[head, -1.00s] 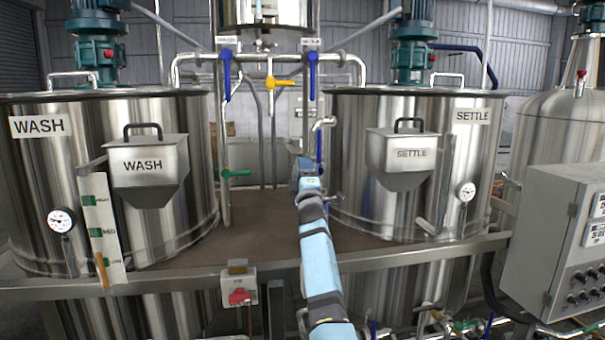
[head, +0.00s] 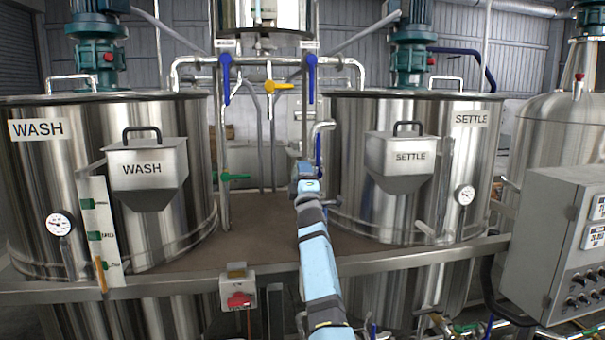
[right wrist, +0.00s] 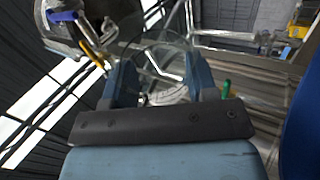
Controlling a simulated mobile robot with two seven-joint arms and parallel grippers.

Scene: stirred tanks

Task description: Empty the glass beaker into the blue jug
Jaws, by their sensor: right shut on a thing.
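My right gripper (right wrist: 160,74) is shut on a clear glass beaker (right wrist: 168,88), which shows faintly between its two blue fingers in the right wrist view. The beaker looks tilted there, and I cannot tell how much is in it. In the head view my right gripper (head: 306,170) reaches away from me over the brown deck between the two big tanks; the beaker cannot be made out there. A plain dark blue surface (right wrist: 302,130) fills the right edge of the wrist view; I cannot tell whether it is the blue jug. My left gripper is not in view.
The WASH tank (head: 90,220) stands left and the SETTLE tank (head: 360,210) right, each with a hopper on its front. Pipes with blue valve handles (head: 226,75) and a yellow handle (head: 283,86) rise behind.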

